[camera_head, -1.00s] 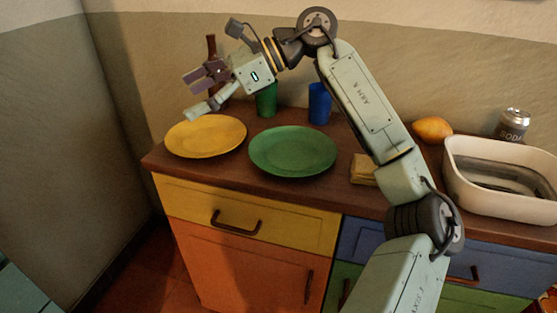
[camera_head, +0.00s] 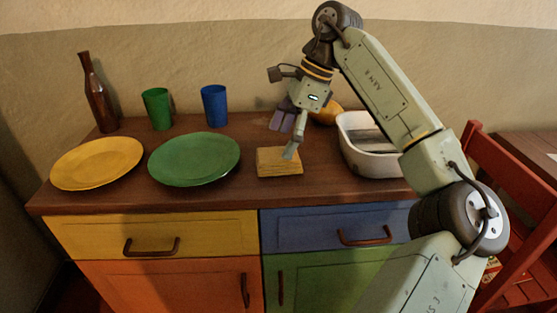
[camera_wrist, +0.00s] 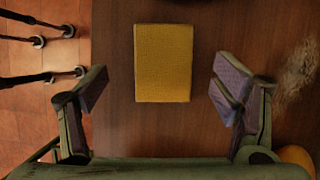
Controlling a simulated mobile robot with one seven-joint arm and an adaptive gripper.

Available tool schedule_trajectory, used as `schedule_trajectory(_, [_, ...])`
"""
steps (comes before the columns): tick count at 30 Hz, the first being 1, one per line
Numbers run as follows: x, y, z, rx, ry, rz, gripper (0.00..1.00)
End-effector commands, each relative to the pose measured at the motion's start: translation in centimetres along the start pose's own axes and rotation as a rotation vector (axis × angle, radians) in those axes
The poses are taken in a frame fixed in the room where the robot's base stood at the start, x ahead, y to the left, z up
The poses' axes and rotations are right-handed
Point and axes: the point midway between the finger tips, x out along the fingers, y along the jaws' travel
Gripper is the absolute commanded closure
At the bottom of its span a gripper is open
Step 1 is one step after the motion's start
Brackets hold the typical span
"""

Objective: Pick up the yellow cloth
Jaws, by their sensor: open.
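The yellow cloth (camera_head: 278,163) is a folded, flat block lying on the brown countertop, right of the green plate in the head view. In the wrist view the cloth (camera_wrist: 163,63) lies between and beyond the two fingers, near the upper middle. My gripper (camera_head: 285,134) is above the cloth, with its fingers pointing down. In the wrist view my gripper (camera_wrist: 160,94) is open wide and empty, with one finger on each side of the cloth and clear gaps to both. The height above the cloth is hard to judge.
A green plate (camera_head: 195,160) and a yellow plate (camera_head: 97,163) lie to the left. A bottle (camera_head: 98,95), green cup (camera_head: 157,108) and blue cup (camera_head: 215,105) stand behind. A white basin (camera_head: 375,158) and an orange-yellow fruit (camera_head: 327,113) are to the right.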

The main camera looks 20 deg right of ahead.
Motion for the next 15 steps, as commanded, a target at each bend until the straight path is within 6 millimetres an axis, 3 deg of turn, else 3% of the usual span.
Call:
schedule_trajectory(9, [4.3, -0.2, 0.0, 0.000, -0.002, 0.002, 0.18])
schedule_trajectory(15, [5.2, -0.2, 0.1, 0.000, -0.002, 0.000, 0.18])
